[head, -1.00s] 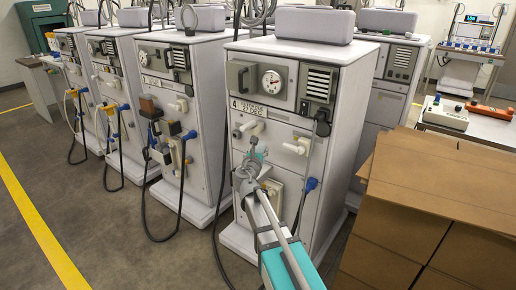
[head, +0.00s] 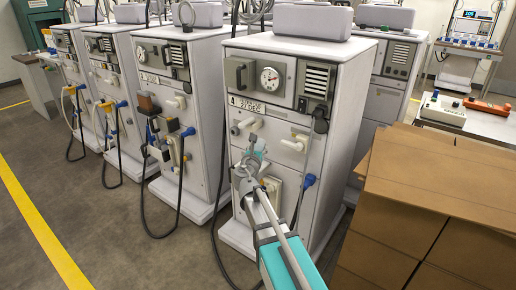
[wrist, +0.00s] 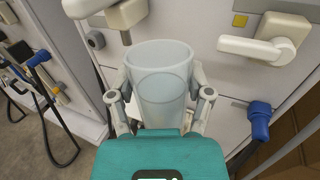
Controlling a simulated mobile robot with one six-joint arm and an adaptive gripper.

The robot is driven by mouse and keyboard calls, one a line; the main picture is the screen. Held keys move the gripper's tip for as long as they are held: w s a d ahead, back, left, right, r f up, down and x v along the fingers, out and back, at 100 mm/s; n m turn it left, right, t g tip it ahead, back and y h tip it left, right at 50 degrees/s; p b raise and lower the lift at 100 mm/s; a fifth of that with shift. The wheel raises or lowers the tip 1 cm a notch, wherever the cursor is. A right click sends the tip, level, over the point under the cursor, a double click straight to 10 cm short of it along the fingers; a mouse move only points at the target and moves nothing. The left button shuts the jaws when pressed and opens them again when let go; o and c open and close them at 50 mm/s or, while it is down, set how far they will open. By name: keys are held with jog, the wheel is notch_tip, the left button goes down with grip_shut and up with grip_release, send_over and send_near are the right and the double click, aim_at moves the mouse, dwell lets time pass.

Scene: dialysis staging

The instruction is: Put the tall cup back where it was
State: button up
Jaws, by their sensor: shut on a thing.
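The tall cup (wrist: 160,85) is a clear, pale, open-topped vessel. In the wrist view it stands upright between the two fingers of my gripper (wrist: 160,105), which is shut on it. In the head view my gripper (head: 250,165) is in front of the nearest dialysis machine (head: 270,190), at the height of its lower front fittings. The cup is small there and partly hidden by my gripper. I cannot tell whether the cup touches the machine or what lies under it.
White handles stick out from the machine front, one at right in the wrist view (wrist: 262,45). A blue connector (wrist: 260,120) hangs at right. Stacked cardboard boxes (head: 440,180) stand right of the machine. More machines line the left, with open floor before them.

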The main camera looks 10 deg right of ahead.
jog(key=shift+r, duration=0.1)
dwell(0.3)
notch_tip(320, 180, up, 22)
jog(key=p, duration=2.2)
jog(key=shift+r+p, duration=0.25)
jog(key=shift+p, duration=0.15)
jog(key=shift+a, duration=0.1)
